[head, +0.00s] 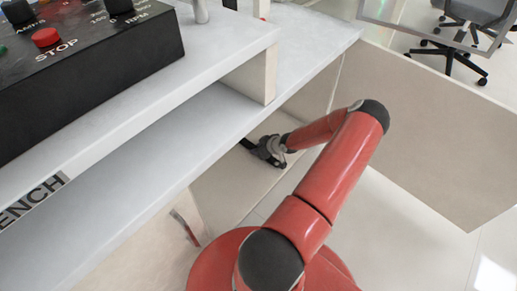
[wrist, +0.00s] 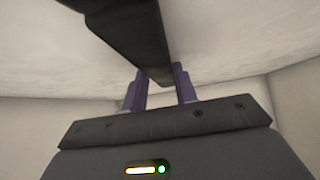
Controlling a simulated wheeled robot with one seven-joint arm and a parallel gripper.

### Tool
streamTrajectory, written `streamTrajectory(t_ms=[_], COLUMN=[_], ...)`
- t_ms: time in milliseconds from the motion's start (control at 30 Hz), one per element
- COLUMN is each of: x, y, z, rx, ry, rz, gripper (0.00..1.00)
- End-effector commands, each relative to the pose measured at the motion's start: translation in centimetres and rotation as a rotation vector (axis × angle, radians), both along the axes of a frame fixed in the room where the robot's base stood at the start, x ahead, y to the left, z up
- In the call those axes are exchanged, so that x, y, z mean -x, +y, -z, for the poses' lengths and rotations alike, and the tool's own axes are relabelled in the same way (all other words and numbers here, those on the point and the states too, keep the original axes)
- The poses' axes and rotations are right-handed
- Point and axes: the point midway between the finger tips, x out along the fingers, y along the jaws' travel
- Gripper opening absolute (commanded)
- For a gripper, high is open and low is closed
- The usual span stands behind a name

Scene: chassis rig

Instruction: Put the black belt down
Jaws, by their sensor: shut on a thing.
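The black belt (wrist: 135,35) is a dark band in the wrist view, running from the top edge down between the two purple fingers of my gripper (wrist: 160,82). The fingers are closed on it, one on each side. In the head view my gripper (head: 262,150) is low, under the edge of the white bench top, and a small dark end of the belt (head: 247,144) shows at its tip. Most of the belt is hidden in the head view. I cannot tell whether the belt touches a surface.
The white bench top (head: 160,140) has a raised shelf and overhangs the space around my gripper. A black control box (head: 100,60) with a red STOP button sits on it. A beige panel (head: 440,140) stands to the right. Pale walls surround the gripper in the wrist view.

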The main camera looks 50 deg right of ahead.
Motion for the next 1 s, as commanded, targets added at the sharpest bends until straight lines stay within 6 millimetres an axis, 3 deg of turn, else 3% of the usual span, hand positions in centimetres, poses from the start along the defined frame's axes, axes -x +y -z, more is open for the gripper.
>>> streamTrajectory(t_ms=[67, 100, 267, 667, 1000], x=[0.0, 0.0, 0.0, 0.6, 5.5], y=[0.0, 0.0, 0.0, -0.2, -0.5], z=[0.3, 0.3, 0.2, -0.8, -6.3], rx=[0.0, 0.0, 0.0, 0.0, 0.001], ry=[0.0, 0.0, 0.0, 0.0, 0.0], rz=[0.0, 0.0, 0.0, 0.003, 0.002], gripper=[0.0, 0.31, 0.5, 0.5, 0.5])
